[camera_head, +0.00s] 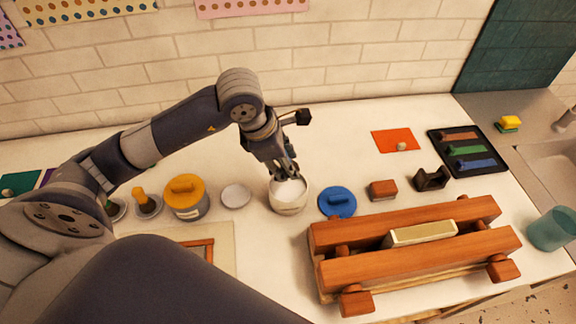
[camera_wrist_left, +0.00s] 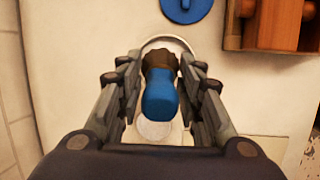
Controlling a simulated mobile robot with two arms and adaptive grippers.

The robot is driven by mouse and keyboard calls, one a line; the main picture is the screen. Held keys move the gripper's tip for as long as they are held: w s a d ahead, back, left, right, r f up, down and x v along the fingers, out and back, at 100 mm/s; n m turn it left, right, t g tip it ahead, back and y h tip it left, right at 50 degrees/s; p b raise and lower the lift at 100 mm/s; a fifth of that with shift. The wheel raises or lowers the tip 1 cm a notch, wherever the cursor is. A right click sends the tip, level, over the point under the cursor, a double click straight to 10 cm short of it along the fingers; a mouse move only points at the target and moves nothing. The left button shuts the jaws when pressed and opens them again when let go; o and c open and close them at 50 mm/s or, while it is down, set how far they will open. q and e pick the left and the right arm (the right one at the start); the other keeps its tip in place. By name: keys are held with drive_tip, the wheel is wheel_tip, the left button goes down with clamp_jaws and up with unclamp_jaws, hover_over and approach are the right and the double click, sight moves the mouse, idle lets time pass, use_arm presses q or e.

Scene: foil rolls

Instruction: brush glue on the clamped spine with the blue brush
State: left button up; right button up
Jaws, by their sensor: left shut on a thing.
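The blue brush (camera_wrist_left: 160,95) shows in the left wrist view, its blue handle toward the camera and a brown part beyond it. My left gripper (camera_head: 286,172) is shut on it; the two fingers (camera_wrist_left: 160,100) stand on either side of the handle. The gripper is over the white glue jar (camera_head: 288,206), whose rim also shows behind the brush (camera_wrist_left: 168,41). The bristles are hidden, so I cannot tell how deep they are. The wooden clamp (camera_head: 415,260) lies to the right, with the pale spine (camera_head: 422,233) between its two beams. My right gripper is not in view.
A blue lid (camera_head: 338,202) lies between jar and clamp. Left of the jar are a pale disc (camera_head: 236,195) and a yellow-lidded jar (camera_head: 186,197). A red block (camera_head: 383,190) and a dark holder (camera_head: 431,179) stand behind the clamp. A teal cup (camera_head: 551,230) stands at right.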

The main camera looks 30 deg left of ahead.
use_arm(q)
drive_tip(key=shift+w+a+n, duration=0.1)
drive_tip(key=shift+a+n, duration=0.05)
drive_tip(key=shift+n, duration=0.25)
drive_tip(key=shift+f, duration=0.15)
drive_tip(key=shift+f+b, duration=1.3)
drive_tip(key=shift+f, duration=1.45)
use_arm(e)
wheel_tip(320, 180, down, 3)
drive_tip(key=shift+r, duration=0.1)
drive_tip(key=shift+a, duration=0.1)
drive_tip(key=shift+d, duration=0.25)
use_arm(q)
drive_tip(key=shift+f+b, duration=0.2)
drive_tip(key=shift+b, duration=0.1)
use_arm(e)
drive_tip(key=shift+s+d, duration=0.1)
use_arm(q)
drive_tip(key=shift+f+b, duration=0.4)
drive_tip(key=shift+b, duration=0.05)
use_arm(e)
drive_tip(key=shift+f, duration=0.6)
